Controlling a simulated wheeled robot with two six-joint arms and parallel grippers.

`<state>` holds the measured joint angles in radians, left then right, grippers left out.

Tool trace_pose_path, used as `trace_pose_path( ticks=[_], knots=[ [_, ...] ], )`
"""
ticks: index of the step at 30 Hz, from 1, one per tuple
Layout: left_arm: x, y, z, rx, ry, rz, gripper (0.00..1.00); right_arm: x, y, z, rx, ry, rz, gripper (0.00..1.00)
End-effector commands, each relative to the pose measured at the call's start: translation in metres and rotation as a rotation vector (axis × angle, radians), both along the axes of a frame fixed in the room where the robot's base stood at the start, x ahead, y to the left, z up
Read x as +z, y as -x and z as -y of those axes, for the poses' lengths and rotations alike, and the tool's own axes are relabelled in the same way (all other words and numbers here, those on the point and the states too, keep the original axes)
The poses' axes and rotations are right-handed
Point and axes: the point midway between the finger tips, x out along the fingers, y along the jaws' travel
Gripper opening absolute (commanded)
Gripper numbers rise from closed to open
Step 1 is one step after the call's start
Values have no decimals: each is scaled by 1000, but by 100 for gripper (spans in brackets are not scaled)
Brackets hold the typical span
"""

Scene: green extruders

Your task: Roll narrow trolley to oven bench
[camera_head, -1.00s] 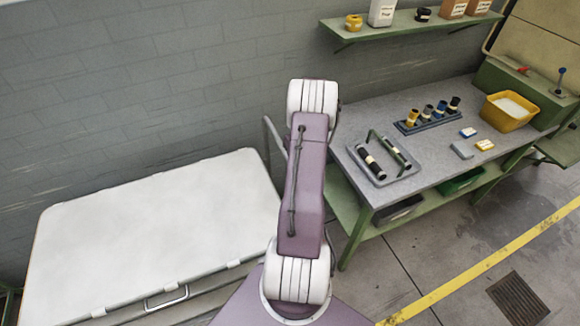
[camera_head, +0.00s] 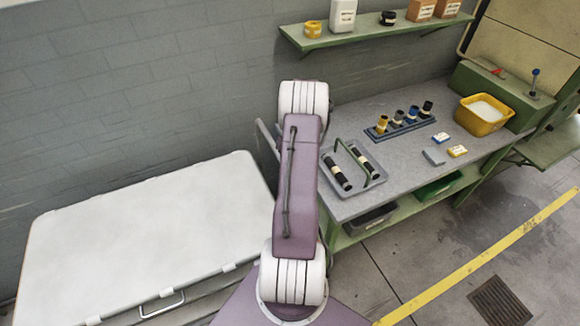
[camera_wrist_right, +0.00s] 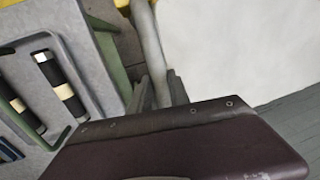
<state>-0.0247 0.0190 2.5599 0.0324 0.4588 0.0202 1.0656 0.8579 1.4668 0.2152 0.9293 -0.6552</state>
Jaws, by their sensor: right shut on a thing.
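A grey rail (camera_head: 268,140), which looks like a push handle, stands between the white-topped unit (camera_head: 140,235) and the green bench (camera_head: 400,105). It also shows in the right wrist view (camera_wrist_right: 152,45). My right gripper (camera_wrist_right: 155,92) is shut on this rail. My arm hides the gripper and part of the rail in the head view. I cannot tell whether the rail belongs to the white-topped unit; no wheels are visible. No oven can be made out. My left gripper is out of view.
On the bench are a grey tray (camera_head: 376,184) with dark rollers, a rack of cylinders (camera_head: 400,128) and a yellow bin (camera_head: 484,115). A shelf (camera_head: 375,34) hangs above. A brick wall (camera_head: 130,90) closes the back. Floor (camera_head: 415,265) is clear in front of the bench.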

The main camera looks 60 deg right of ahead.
Motion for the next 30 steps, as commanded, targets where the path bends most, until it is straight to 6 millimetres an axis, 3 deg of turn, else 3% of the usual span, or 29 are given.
trace_pose_path(
  ticks=[7,8,9,10,20,30],
  knots=[
    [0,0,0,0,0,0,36,2,1,4,0,11,1,0],
    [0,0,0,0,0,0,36,2,1,4,0,11,1,31],
    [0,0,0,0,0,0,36,2,1,4,-1,10,2,42],
    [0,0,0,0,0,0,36,2,1,4,-1,10,1,44],
    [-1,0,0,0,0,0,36,4,1,3,-1,7,2,44],
    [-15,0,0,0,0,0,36,71,9,17,-3,11,5,44]
  ],
)
